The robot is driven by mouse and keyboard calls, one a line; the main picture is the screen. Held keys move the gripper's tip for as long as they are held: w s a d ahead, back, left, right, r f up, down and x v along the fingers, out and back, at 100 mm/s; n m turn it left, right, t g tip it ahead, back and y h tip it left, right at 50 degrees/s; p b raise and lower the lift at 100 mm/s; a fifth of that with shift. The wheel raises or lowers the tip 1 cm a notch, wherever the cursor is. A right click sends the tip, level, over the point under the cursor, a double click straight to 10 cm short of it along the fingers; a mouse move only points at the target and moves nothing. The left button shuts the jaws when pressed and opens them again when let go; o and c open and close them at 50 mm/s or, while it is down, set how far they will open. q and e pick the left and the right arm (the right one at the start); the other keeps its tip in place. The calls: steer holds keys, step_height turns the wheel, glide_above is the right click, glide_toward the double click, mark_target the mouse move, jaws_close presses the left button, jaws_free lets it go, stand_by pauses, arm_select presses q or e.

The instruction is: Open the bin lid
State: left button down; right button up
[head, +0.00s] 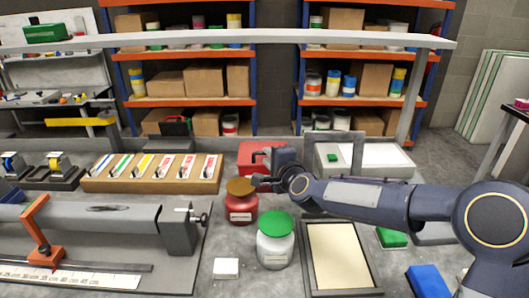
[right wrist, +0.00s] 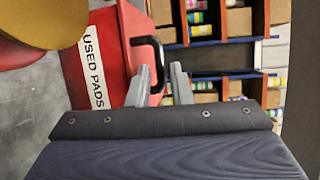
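The bin is a red box (head: 254,153) at the middle of the bench in the head view, partly hidden behind my right gripper (head: 264,181). In the right wrist view the red bin (right wrist: 118,78) carries a white "USED PADS" label (right wrist: 93,61). A black handle (right wrist: 148,41) stands out from its red lid, which looks closed. My left gripper is not in view.
A red jar with a brown lid (head: 241,188) stands close left of my right gripper. A green-lidded jar (head: 275,226) stands nearer. A wooden rack (head: 140,184) lies to the left, a framed panel (head: 338,255) in front. A raised rail (head: 270,36) crosses above the bench.

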steer(key=shift+p+x, duration=0.3)
steer(key=shift+x, duration=1.55)
jaws_close()
